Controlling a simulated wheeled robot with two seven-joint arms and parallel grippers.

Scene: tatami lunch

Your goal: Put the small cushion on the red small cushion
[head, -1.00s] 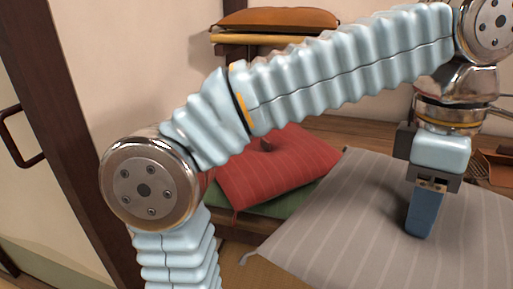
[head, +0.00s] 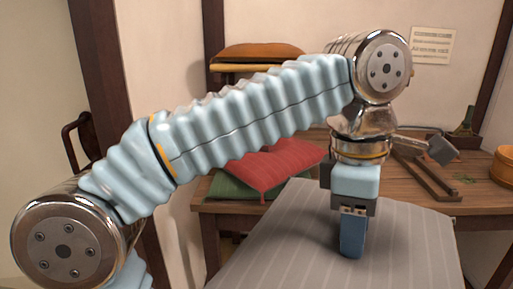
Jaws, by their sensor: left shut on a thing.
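My left gripper (head: 351,250) is shut on the large-looking grey striped cushion (head: 285,235), pinching it near its middle in the picture. The cushion fills the bottom centre of the head view and its lower edge is cut off. The red small cushion (head: 270,172) lies behind it, at the left end of a wooden table, on top of a green cushion (head: 232,188). My left forearm hides part of the green cushion. The grey cushion is nearer to me than the red one and overlaps the table in view. My right gripper is not in view.
The wooden table (head: 412,206) stretches to the right. On it are a wooden frame-like tool (head: 425,172), a grey block on a handle (head: 441,151) and a round wooden tub (head: 504,168). An orange-brown cushion (head: 258,51) lies on a shelf behind.

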